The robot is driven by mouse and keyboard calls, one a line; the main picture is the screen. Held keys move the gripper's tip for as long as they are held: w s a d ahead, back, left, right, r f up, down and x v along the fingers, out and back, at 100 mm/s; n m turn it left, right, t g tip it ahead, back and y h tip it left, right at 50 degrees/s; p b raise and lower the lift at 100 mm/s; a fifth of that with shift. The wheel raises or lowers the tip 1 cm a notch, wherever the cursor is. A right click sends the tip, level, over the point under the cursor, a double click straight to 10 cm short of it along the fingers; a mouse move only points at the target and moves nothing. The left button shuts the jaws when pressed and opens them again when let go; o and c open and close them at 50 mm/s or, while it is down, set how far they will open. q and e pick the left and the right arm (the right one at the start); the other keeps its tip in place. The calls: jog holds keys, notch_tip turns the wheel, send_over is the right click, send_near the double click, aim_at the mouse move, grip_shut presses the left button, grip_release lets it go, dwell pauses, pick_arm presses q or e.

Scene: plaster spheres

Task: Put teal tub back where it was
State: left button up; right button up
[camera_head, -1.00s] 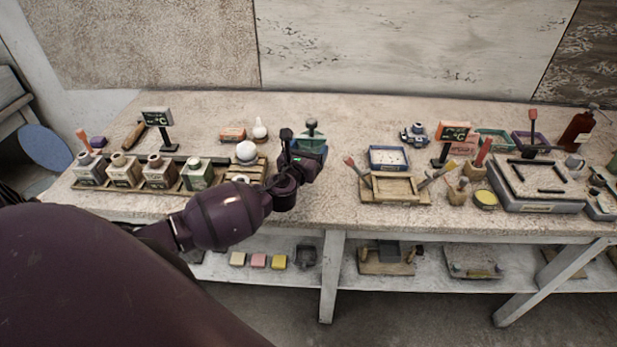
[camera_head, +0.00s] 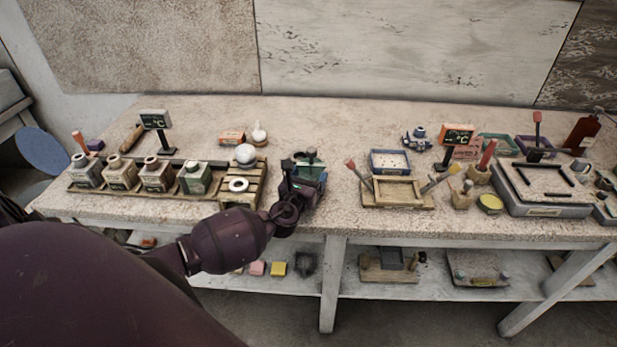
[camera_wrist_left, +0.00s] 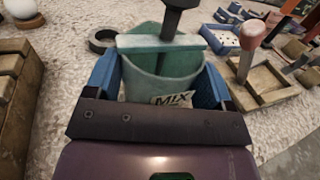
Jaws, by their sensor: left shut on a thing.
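The teal tub (camera_wrist_left: 166,88) is between the blue finger pads of my left gripper (camera_wrist_left: 157,75) in the left wrist view, and the gripper is shut on it. The tub is upright with a "MIX" label facing me. A dark-handled tool (camera_wrist_left: 172,22) with a flat teal crosspiece sits at its top. In the head view the tub (camera_head: 309,171) is mostly hidden behind my left gripper (camera_head: 303,177), near the table's front edge. I cannot tell whether its base touches the table. My right gripper is not in view.
A slatted wooden rack (camera_head: 257,176) with a white ball (camera_head: 245,154) is close on the left. A wooden frame (camera_head: 397,192) and a blue tray (camera_head: 390,161) lie to the right. A dark ring (camera_wrist_left: 103,40) lies behind the tub. The tabletop behind is fairly clear.

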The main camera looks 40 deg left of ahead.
pick_arm(q)
jog(key=shift+f, duration=0.1)
jog(key=o, duration=1.3)
jog(key=shift+r, duration=0.2)
jog(key=v, duration=1.2)
